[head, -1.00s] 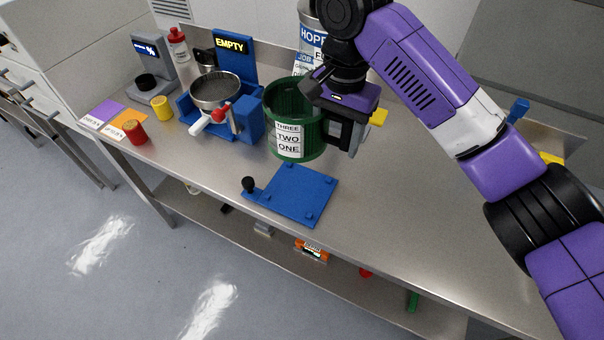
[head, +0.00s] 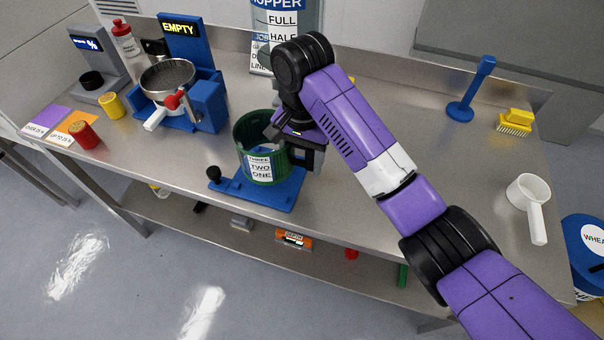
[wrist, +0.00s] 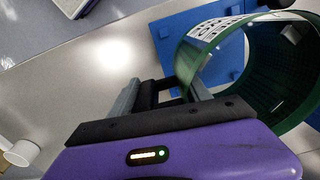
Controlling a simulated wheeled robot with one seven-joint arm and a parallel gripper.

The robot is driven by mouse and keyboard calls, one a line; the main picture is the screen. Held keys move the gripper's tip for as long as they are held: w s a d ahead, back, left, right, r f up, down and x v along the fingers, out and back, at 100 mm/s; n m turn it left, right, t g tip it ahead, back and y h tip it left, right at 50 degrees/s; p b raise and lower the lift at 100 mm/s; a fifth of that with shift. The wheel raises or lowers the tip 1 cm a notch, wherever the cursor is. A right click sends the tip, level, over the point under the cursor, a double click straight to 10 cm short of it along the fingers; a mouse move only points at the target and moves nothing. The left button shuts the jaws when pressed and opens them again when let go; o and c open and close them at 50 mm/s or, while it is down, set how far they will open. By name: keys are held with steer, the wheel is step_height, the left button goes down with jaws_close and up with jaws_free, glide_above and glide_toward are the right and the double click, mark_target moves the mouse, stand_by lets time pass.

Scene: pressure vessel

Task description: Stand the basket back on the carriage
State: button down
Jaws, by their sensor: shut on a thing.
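The basket (head: 242,140) is a green open-topped cylinder with a white THREE/TWO/ONE label on its front. In the head view it stands about upright over the blue carriage plate (head: 282,195), which has a black knob at its left end. My gripper (head: 298,152) is at the basket's right side, shut on its wall. The wrist view shows the fingers (wrist: 168,95) at the basket's rim (wrist: 187,65), with the carriage (wrist: 172,42) behind it. Blue shows through the basket. I cannot tell whether its bottom touches the carriage.
A blue stand with an EMPTY display (head: 180,28) holds a sieve pan (head: 168,76) to the left. A hopper (head: 283,30) stands behind. A white scoop (head: 530,195), yellow brush (head: 515,122) and blue post (head: 470,92) are at right. The bench middle right is clear.

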mark_target(277, 150)
steer(key=shift+f+b, duration=0.35)
steer(key=shift+f, duration=0.35)
steer(key=shift+f+p, duration=0.3)
steer(key=shift+f, duration=0.95)
steer(key=shift+f, duration=0.15)
steer(key=shift+c, duration=2.4)
jaws_free()
step_height(277, 150, up, 12)
steer(key=p, duration=0.4)
steer(key=shift+p, duration=0.3)
